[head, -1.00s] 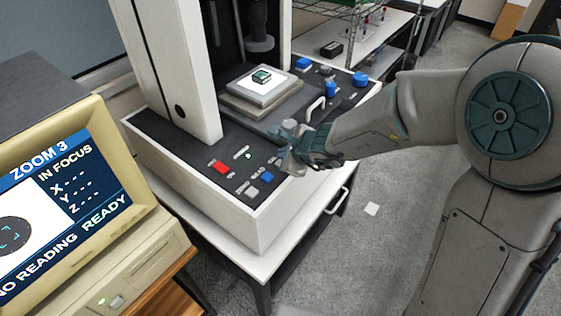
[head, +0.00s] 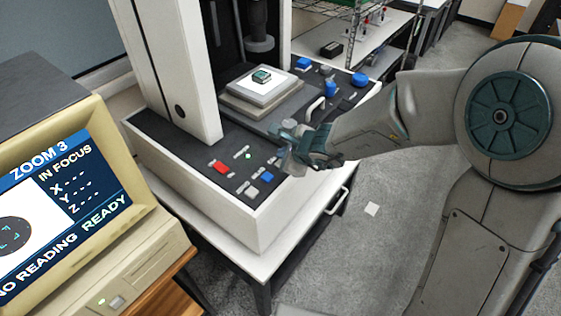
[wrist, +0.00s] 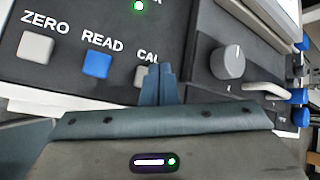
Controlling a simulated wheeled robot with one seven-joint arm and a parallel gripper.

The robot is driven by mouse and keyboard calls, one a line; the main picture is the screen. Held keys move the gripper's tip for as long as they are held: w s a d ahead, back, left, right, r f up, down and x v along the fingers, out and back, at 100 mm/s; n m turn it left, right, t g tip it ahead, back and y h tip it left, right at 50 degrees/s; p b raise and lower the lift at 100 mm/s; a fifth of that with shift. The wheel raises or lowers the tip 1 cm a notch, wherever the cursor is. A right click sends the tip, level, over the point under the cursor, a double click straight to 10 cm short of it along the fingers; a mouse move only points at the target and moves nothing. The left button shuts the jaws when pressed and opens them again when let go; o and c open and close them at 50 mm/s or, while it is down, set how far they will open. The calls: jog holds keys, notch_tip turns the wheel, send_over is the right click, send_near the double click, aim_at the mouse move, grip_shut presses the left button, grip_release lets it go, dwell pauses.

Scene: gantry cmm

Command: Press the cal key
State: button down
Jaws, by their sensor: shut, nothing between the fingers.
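The cal key (wrist: 140,75) is a small grey key under the label CAL in the wrist view, on the dark sloping panel. Its right part is hidden behind my fingers. My gripper (wrist: 158,72) is shut and empty, its fingertips over the right side of the key and label. I cannot tell whether the tips touch the key. In the head view my gripper (head: 283,160) hangs over the panel's right edge and hides the cal key. The blue READ key (wrist: 97,65) and the grey ZERO key (wrist: 36,46) are to its left.
A grey knob (wrist: 228,62) stands right of my fingers. A red key (head: 221,167) and a lit green lamp (head: 248,156) sit on the panel. The monitor (head: 60,215) reads "NO READING" and "READY". A small part (head: 261,76) rests on the machine's stage.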

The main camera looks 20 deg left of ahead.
jog(key=shift+f, duration=0.15)
jog(key=shift+f+b, duration=0.3)
jog(key=shift+b, duration=0.25)
jog(key=shift+f+b, duration=0.35)
jog(key=shift+b, duration=0.1)
dwell(0.5)
jog(key=shift+r, duration=0.1)
jog(key=shift+r+p, duration=0.7)
notch_tip(320, 180, up, 5)
jog(key=p, duration=0.4)
jog(key=shift+r+p, duration=0.1)
jog(key=shift+p, duration=0.25)
dwell(0.6)
